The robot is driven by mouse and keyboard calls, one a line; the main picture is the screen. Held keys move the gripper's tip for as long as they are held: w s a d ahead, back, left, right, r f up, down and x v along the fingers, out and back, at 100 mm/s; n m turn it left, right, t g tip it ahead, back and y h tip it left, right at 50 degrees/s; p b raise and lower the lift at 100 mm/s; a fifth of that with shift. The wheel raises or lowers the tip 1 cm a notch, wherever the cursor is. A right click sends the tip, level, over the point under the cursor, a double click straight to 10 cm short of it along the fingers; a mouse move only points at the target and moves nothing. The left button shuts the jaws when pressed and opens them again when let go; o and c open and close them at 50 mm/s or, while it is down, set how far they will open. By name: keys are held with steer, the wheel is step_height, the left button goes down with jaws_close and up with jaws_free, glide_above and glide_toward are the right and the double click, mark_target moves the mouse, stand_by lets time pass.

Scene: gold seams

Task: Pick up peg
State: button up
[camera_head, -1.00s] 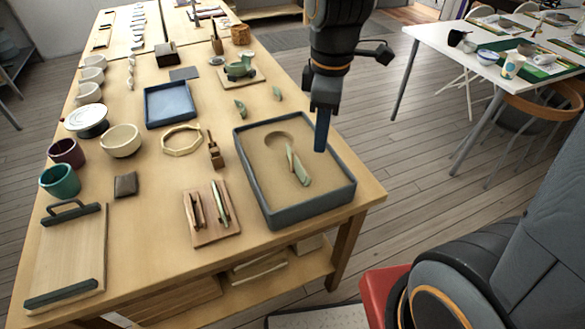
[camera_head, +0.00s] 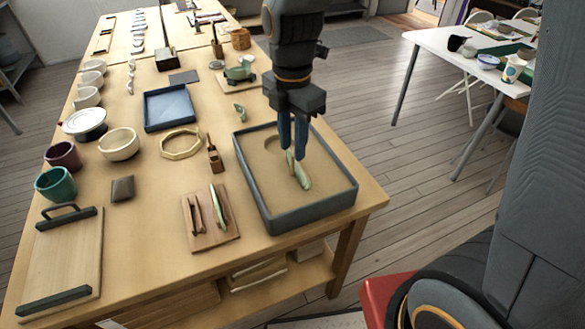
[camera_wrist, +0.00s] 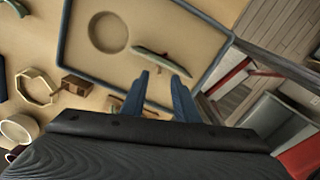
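My gripper (camera_head: 293,153) points down over the sand tray (camera_head: 310,217), its two blue fingers apart with nothing visible between them. In the wrist view the same green piece (camera_wrist: 158,58) lies just beyond the open fingertips (camera_wrist: 160,76). No thing is clearly recognisable as a peg. A small brown wooden block with an upright stem (camera_head: 215,158) stands left of the tray; it also shows in the wrist view (camera_wrist: 76,84).
The tray's raised dark rim surrounds the green piece. A cream ring (camera_head: 181,155), a blue tray (camera_head: 169,128) and several bowls stand further left. Floor lies right of the table.

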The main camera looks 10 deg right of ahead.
mark_target(293, 170)
steer(key=shift+w+f, duration=0.1)
steer(key=shift+f, duration=1.3)
jaws_close()
